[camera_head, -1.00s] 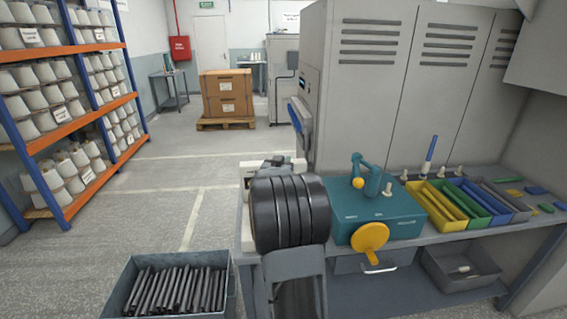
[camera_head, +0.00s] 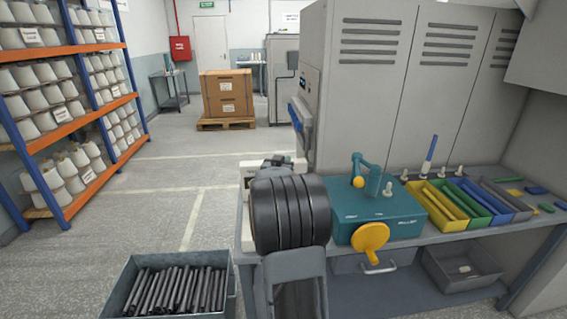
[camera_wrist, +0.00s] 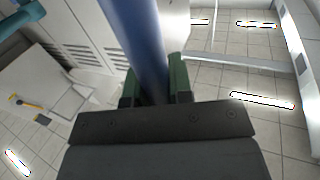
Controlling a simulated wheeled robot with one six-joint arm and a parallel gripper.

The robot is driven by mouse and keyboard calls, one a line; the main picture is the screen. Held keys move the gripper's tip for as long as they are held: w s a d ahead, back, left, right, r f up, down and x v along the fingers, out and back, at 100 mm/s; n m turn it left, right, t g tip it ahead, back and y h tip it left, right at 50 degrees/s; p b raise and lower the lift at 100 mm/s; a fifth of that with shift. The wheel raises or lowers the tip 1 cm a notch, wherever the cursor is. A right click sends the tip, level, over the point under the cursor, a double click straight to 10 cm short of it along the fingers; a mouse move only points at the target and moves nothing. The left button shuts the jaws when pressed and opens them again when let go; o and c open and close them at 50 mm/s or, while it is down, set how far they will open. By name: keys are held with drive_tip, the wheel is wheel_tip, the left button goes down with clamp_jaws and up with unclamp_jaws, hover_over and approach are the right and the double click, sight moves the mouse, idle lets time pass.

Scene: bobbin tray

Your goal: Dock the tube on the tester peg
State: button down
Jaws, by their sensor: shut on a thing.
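My gripper (camera_wrist: 154,88) has green fingers and is shut on a blue tube (camera_wrist: 140,40) in the wrist view. The tube runs up out of the top of that view; its ends do not show. In the head view my gripper and the held tube are hidden behind my dark ribbed arm. The teal tester (camera_head: 378,215) stands on the bench just right of my arm, with a yellow round handle (camera_head: 370,238) on its front. A pale peg (camera_head: 388,188) shows at the tester, beside its teal bracket with a yellow ball (camera_head: 358,182). I see no tube on this peg.
Another blue tube (camera_head: 431,148) stands behind the tray, near other pale pegs (camera_head: 461,170). Yellow, green, blue and grey compartments (camera_head: 478,215) sit right of the tester. Grey lockers (camera_head: 365,110) rise behind. A bin of dark rods (camera_head: 130,290) is at lower left.

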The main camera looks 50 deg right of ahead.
drive_tip(key=shift+f+b, duration=0.55)
drive_tip(key=shift+f, duration=0.05)
idle(0.3)
drive_tip(key=c, duration=1.3)
unclamp_jaws()
drive_tip(key=shift+a, duration=0.15)
drive_tip(key=v, duration=1)
drive_tip(key=shift+s+a, duration=0.25)
drive_tip(key=shift+a, duration=0.1)
drive_tip(key=shift+f, duration=0.1)
